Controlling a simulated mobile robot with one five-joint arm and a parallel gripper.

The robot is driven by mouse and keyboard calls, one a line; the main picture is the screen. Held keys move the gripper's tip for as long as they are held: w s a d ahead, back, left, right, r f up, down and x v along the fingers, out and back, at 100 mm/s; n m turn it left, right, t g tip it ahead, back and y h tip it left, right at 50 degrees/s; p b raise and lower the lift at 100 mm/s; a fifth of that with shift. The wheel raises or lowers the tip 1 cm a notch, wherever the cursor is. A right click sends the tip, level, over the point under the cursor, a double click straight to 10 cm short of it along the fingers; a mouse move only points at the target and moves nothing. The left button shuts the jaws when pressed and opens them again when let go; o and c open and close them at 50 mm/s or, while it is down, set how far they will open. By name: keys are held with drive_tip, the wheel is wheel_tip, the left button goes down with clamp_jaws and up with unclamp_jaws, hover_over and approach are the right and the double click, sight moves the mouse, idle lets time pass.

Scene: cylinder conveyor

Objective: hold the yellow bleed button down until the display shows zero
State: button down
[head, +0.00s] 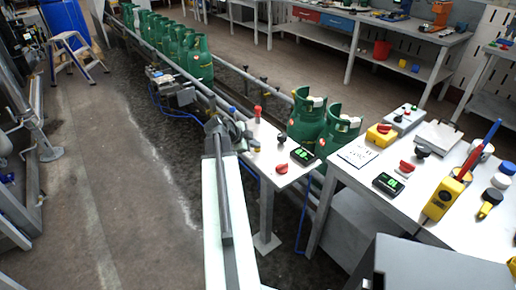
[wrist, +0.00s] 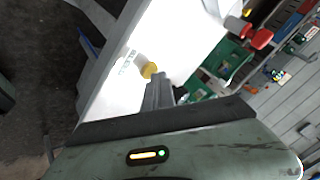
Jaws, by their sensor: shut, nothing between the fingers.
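In the wrist view the yellow bleed button (wrist: 149,70) is a small round disc on a white surface. My gripper (wrist: 158,82) has its fingers together and empty, with the tips right by the button; I cannot tell whether they touch it. In the head view my gripper (head: 213,126) is at the left end of a small white table (head: 262,150), and the button cannot be made out there. The digits are too small to read.
A red knob (head: 281,169) and an upright red-topped part (head: 257,112) are on the small table. Green cylinders (head: 306,117) stand behind it and more line the conveyor. A bench (head: 345,180) at right holds a second display (head: 388,184) and a yellow handheld box (head: 443,200).

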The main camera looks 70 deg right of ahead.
sight(255, 150)
idle(0.8)
drive_tip(key=shift+r+p, duration=0.85)
wheel_tip(255, 150, up, 5)
drive_tip(key=p, duration=0.5)
